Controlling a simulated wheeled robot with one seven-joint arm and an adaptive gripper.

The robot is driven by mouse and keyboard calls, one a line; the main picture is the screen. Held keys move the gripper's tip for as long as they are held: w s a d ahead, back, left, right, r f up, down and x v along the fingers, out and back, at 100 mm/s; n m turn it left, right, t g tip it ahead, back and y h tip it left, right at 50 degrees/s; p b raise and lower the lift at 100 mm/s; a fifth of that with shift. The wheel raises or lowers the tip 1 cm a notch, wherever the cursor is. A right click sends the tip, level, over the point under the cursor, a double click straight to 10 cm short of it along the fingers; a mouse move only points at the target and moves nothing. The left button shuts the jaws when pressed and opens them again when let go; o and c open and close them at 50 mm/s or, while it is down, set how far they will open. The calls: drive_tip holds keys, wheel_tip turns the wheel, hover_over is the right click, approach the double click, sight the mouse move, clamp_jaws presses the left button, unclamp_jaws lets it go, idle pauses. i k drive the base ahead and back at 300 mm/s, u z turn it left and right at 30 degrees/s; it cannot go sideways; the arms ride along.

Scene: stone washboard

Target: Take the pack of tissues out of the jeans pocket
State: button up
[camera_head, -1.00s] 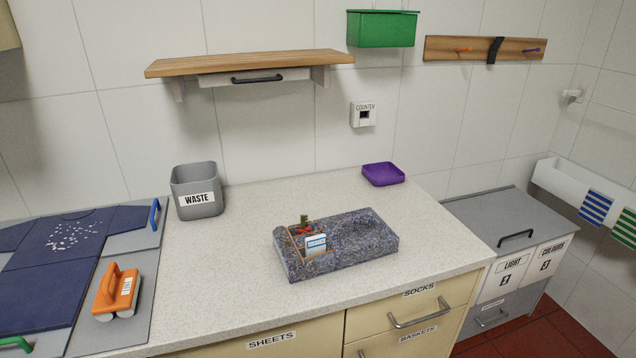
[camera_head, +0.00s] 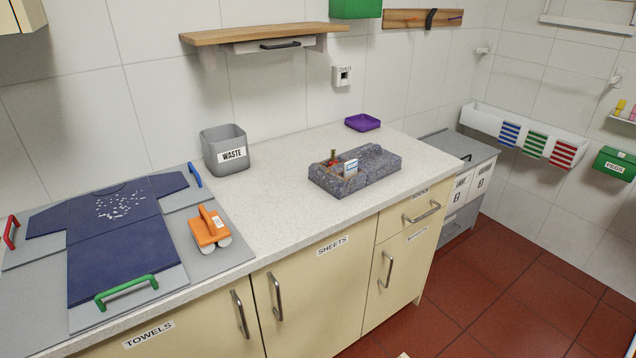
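No jeans and no pocket can be made out. A small white and blue packet (camera_head: 351,167) stands upright at the left part of the speckled stone washboard (camera_head: 382,165) on the counter; its print is too small to read, and I cannot tell whether it is the pack of tissues. Small red and olive bits (camera_head: 333,158) sit just left of it. A dark blue shirt-shaped cloth (camera_head: 112,210), with white flecks on it, lies on the grey folding board (camera_head: 212,262) at the left. My gripper is not in view.
An orange-handled tool (camera_head: 208,228) sits on the board's right side. A grey WASTE bin (camera_head: 225,150) and a purple tray (camera_head: 362,122) stand at the back of the counter (camera_head: 290,205). A wooden shelf (camera_head: 265,33) overhangs it. The red floor (camera_head: 500,310) at right is clear.

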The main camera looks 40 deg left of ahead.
sight(351, 167)
drive_tip(key=k, duration=1.4)
drive_tip(key=u, duration=0.9)
drive_tip(key=i, duration=1.5)
drive_tip(key=z, duration=0.05)
